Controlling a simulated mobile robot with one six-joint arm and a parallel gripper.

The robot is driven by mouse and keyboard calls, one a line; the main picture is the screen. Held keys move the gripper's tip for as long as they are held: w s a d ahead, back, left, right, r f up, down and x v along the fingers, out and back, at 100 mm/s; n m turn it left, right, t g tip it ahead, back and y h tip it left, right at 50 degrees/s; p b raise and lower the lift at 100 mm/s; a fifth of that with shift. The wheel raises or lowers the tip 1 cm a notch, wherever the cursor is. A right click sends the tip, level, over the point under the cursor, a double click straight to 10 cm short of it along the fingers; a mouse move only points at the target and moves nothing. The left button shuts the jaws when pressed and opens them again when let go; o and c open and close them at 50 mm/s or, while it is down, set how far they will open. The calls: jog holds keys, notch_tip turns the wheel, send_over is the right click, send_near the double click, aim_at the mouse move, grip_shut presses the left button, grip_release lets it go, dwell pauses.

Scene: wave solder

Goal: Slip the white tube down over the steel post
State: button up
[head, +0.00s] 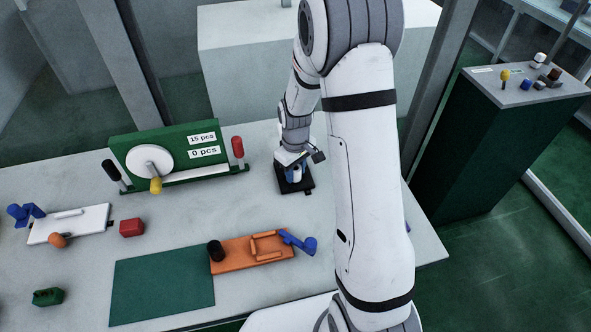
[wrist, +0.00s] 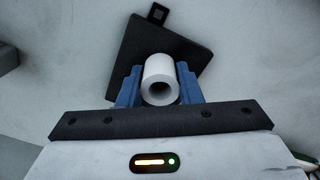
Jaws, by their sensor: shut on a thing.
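My gripper (head: 295,172) is over a black base plate (head: 304,187) at the back of the table in the head view. In the wrist view my gripper (wrist: 159,84) has its two blue fingers shut on the white tube (wrist: 158,66), one on each side. The tube's open near end shows a dark bore. The black base plate (wrist: 185,52) lies behind the tube, turned at an angle, with a small tab at its far corner. No steel post shows; the tube and fingers cover the plate's middle. I cannot tell whether the tube is around the post.
A green counter board (head: 175,140) with a white disc stands left of my gripper. An orange fixture (head: 240,265) with a blue clamp and a green mat (head: 160,285) lie nearer. A white fixture (head: 70,228) and a red block (head: 132,227) are at the left.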

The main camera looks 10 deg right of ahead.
jog(key=shift+f, duration=0.1)
jog(key=o, duration=1.2)
notch_tip(320, 180, up, 7)
jog(key=shift+r, duration=0.4)
